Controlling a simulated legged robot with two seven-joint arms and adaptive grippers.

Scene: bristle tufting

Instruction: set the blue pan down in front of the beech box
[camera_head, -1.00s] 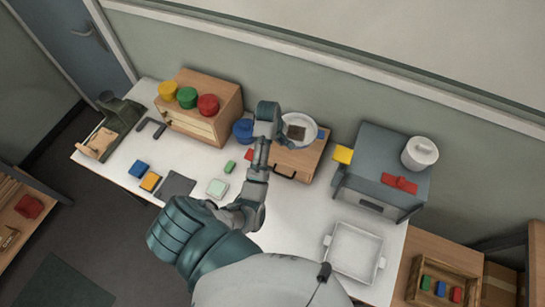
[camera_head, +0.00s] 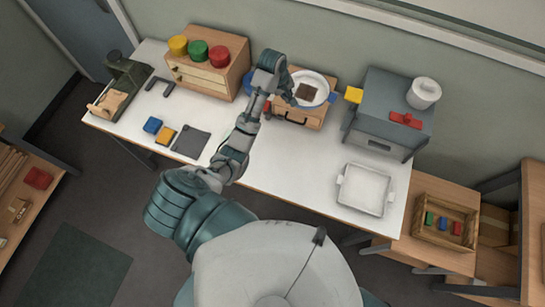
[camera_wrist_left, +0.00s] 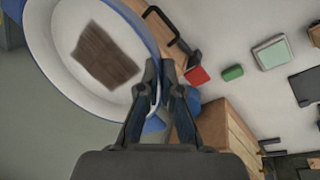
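The blue pan (camera_head: 325,82), a round white dish with a blue rim, is over the small wooden drawer box (camera_head: 312,116) with a black handle. A dark brown square piece (camera_head: 307,91) lies in it. My left gripper (camera_head: 291,95) is at the pan's left rim. In the left wrist view its fingers (camera_wrist_left: 159,72) close on either side of the rim (camera_wrist_left: 148,35). I cannot tell whether the pan touches the box top. The larger wooden drawer unit (camera_head: 225,88) stands to the left; which one is the beech box is not clear. My right gripper is out of view.
A white tray (camera_head: 364,189) lies at the front right. A dark pad (camera_head: 190,142) lies front left. The table between pad and tray is partly hidden by my arm.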

